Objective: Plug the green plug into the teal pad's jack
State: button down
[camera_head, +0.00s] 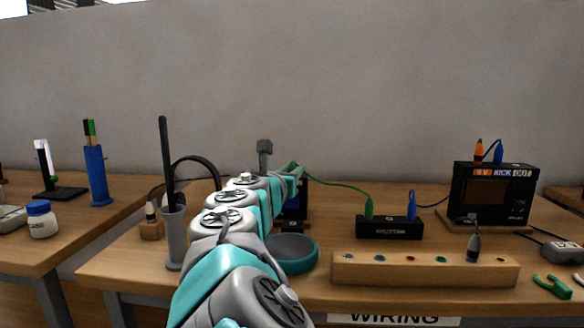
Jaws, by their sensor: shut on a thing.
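My gripper (292,171) is at the far end of my arm, above the back of the middle table. It is shut on the end of a green cable (335,184). I take this end to be the green plug, but the jaws and arm mostly hide it. The cable's other end is a green plug (368,208) standing in a black box (390,229) to the right. The round teal pad (292,252) with a dark top lies on the table, nearer than the gripper and below it in the picture. My arm covers its left edge. I cannot make out its jack.
A wooden jack strip (425,270) lies along the front, with a grey plug (473,246) upright at it. A black "KICK OUT" device (493,196) stands at the right. A grey tube (173,240) holding a dark rod stands left of my arm. A dark screen (295,203) stands behind the pad.

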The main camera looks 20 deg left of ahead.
jog(key=shift+f, duration=0.1)
dwell(0.3)
jog(key=shift+d+f+b, duration=0.1)
jog(key=shift+f+b, duration=1.25)
jog(key=shift+f, duration=1.45)
jog(key=shift+p, duration=1.3)
jog(key=shift+f+b, duration=0.85)
jog(key=shift+f, duration=1.25)
jog(key=c, duration=0.7)
grip_release()
jog(key=shift+o, duration=0.2)
jog(key=shift+s, duration=0.1)
